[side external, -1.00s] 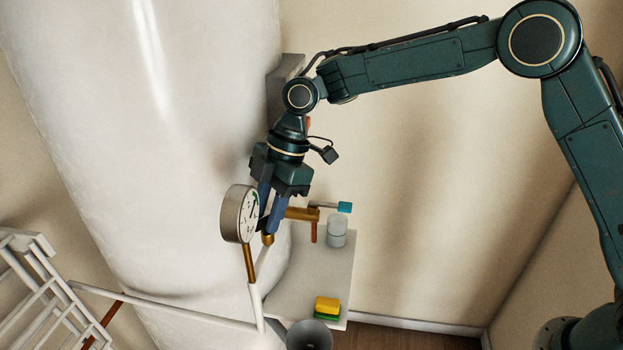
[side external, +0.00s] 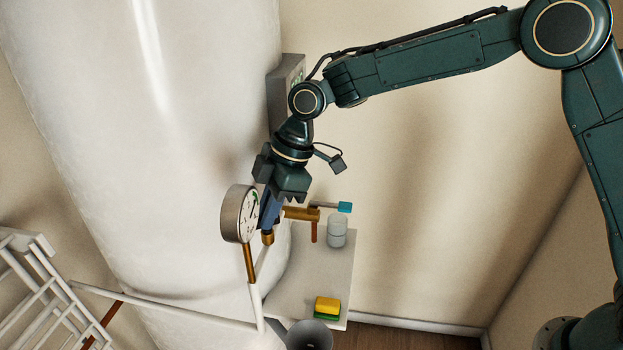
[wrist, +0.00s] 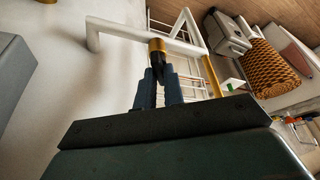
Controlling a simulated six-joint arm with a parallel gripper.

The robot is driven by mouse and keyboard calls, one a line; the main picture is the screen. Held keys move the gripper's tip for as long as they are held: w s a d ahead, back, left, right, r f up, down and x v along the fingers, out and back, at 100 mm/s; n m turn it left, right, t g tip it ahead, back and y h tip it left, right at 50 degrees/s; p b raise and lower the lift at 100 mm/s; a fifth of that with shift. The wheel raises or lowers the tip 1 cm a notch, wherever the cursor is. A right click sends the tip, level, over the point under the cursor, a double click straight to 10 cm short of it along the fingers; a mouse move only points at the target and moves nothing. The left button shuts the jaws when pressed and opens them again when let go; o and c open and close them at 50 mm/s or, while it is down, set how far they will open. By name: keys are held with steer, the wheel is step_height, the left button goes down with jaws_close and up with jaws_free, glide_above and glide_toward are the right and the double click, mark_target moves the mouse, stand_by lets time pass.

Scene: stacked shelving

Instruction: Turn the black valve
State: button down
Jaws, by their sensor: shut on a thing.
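My gripper (side external: 266,226) points down beside the round pressure gauge (side external: 240,213), at the top of a brass fitting (side external: 267,238) on a white pipe. In the wrist view its two blue fingers (wrist: 160,78) are closed around the black valve (wrist: 168,69), just below the brass collar (wrist: 157,46) in the picture. Only a small dark part of the valve shows between the fingertips. In the side view the fingers hide most of it, so its exact angle cannot be told.
A brass tap (side external: 300,213) with a teal-ended lever (side external: 345,207) sits close to the right of my fingers. A pale jar (side external: 338,232) and a yellow-green sponge (side external: 327,306) rest on the shelf (side external: 310,258). The big white tank (side external: 150,150) stands behind. A white rack (side external: 40,285) is at left.

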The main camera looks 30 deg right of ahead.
steer(key=shift+s+m+t+h, duration=0.1)
steer(key=shift+m+t+h, duration=0.45)
steer(key=shift+m, duration=1.45)
steer(key=shift+t, duration=0.25)
steer(key=shift+y, duration=0.25)
steer(key=c, duration=1.5)
jaws_free()
steer(key=shift+r, duration=0.2)
steer(key=v, duration=1.3)
steer(key=shift+r, duration=0.3)
steer(key=shift+s, duration=0.1)
